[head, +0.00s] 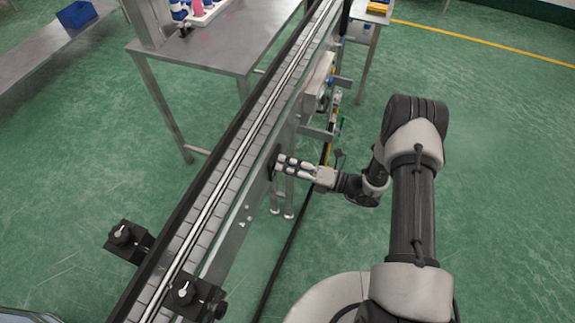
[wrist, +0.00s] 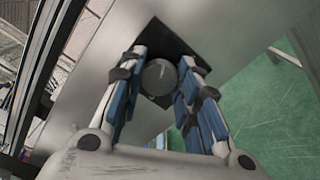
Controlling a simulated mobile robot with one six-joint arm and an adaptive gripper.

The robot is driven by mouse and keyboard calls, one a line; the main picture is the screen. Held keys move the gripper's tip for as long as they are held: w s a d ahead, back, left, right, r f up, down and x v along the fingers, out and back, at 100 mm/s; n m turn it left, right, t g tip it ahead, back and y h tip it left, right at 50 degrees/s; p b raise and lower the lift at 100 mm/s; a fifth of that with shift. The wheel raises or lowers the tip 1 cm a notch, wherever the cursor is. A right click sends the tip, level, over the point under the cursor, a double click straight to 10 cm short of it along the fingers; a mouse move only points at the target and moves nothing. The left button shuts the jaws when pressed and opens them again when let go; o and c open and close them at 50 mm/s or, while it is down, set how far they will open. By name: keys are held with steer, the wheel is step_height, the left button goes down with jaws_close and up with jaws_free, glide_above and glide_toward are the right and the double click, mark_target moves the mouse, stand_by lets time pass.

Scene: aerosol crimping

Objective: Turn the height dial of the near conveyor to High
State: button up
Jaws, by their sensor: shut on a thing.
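The near conveyor (head: 235,148) runs diagonally through the head view. Its height dial is a round dark knob (wrist: 159,76) on a black square plate (wrist: 178,38) fixed to the conveyor's grey side panel, seen in the wrist view. My gripper (wrist: 162,82) has its two blue-padded fingers on either side of the knob, shut on it. In the head view my gripper (head: 279,166) reaches left to the side of the conveyor, and the knob is mostly hidden there. The dial's markings cannot be read.
A steel table (head: 215,45) stands behind the conveyor with a white tray (head: 208,10) of bottles on it. Black brackets with knobs (head: 186,291) sit at the conveyor's near end. A control box (head: 319,82) hangs on its side. Green floor to the right is open.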

steer(key=m, duration=1.1)
steer(key=shift+f, duration=0.15)
stand_by(0.3)
steer(key=o, duration=1.1)
steer(key=v, duration=1.2)
